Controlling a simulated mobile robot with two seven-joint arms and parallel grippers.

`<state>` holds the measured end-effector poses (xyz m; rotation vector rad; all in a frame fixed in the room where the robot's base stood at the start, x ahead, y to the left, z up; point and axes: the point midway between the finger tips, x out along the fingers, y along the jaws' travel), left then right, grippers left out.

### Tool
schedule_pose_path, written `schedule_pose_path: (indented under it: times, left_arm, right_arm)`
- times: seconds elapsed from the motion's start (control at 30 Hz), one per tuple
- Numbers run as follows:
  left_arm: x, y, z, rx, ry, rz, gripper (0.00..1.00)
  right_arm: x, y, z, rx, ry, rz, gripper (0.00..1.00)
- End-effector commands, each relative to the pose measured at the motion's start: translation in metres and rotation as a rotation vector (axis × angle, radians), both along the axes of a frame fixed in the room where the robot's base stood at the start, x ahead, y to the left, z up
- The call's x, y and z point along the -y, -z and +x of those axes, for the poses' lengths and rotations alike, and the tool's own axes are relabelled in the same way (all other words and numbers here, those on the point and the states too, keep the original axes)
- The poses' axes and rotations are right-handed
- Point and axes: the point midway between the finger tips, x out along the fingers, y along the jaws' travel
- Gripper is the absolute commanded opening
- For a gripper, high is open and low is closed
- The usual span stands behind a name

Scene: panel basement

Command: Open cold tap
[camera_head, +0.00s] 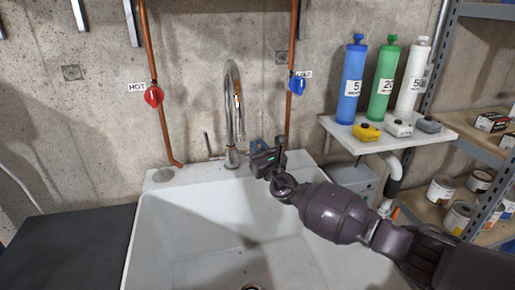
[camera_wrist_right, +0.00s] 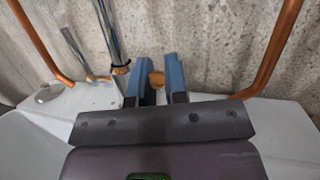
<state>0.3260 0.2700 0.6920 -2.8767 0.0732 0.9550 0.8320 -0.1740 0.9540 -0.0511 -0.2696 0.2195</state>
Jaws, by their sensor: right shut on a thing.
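A chrome faucet (camera_head: 233,115) stands at the back of the white sink, with a slim upright lever (camera_head: 208,144) on its left. My right gripper (camera_head: 259,146) is low at the right of the faucet, where a matching cold tap handle would sit. In the right wrist view the two blue fingers (camera_wrist_right: 156,72) are close around a round copper-coloured part (camera_wrist_right: 157,78), seemingly this tap's handle; the rest of it is hidden. The faucet's post (camera_wrist_right: 112,40) is just left of the fingers. My left gripper is out of view.
A red valve (camera_head: 153,96) marked HOT and a blue valve (camera_head: 297,86) are on copper pipes on the wall. The sink basin (camera_head: 200,225) is open in front. At right are a small shelf (camera_head: 350,133) with bottles and a metal rack.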

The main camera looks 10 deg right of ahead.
Motion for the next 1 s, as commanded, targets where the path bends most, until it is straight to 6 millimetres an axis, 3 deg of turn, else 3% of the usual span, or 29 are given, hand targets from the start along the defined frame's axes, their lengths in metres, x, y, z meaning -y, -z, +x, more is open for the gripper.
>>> schedule_pose_path:
  times: [0.03, 0.17, 0.2, 0.57, 1.0]
  left_arm:
    - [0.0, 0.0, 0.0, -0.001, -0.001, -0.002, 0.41]
    - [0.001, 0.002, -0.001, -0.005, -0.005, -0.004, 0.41]
    - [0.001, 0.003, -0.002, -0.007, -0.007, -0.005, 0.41]
    - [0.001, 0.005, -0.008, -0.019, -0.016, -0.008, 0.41]
    - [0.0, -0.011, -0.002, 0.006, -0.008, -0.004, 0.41]
  right_arm:
    - [0.0, -0.001, 0.0, 0.001, 0.0, 0.0, 0.18]
    - [0.0, -0.001, 0.0, 0.0, 0.0, 0.0, 0.38]
    - [0.0, 0.0, 0.0, 0.0, 0.0, 0.0, 0.39]
    - [0.002, 0.001, -0.006, -0.001, 0.0, -0.001, 0.39]
    - [0.014, 0.014, -0.059, 0.001, 0.0, 0.0, 0.39]
